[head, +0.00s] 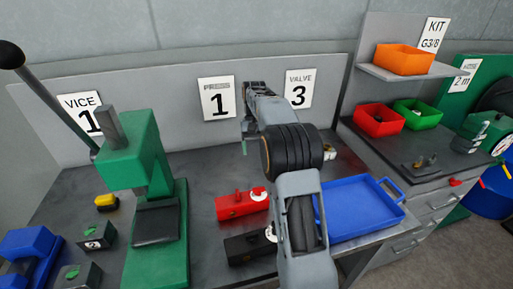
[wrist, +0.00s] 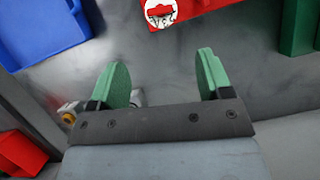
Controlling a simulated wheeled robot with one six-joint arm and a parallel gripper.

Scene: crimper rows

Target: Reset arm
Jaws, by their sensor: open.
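My gripper (wrist: 163,80) shows in the wrist view with its two green fingers spread wide apart. It is open, and nothing is held between the fingers. In the head view my arm reaches up over the bench in front of the back panel, and only a bit of a green finger (head: 244,148) shows below its end. A small metal fitting with a yellow part (wrist: 72,112) lies on the bench beyond the left finger in the wrist view, partly hidden by it.
A green press (head: 150,170) stands left. A red block (head: 238,205), a black block (head: 247,247) and a blue tray (head: 358,208) lie on the bench around my arm. Red (head: 379,119) and green (head: 418,113) bins sit right, below an orange bin (head: 403,59).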

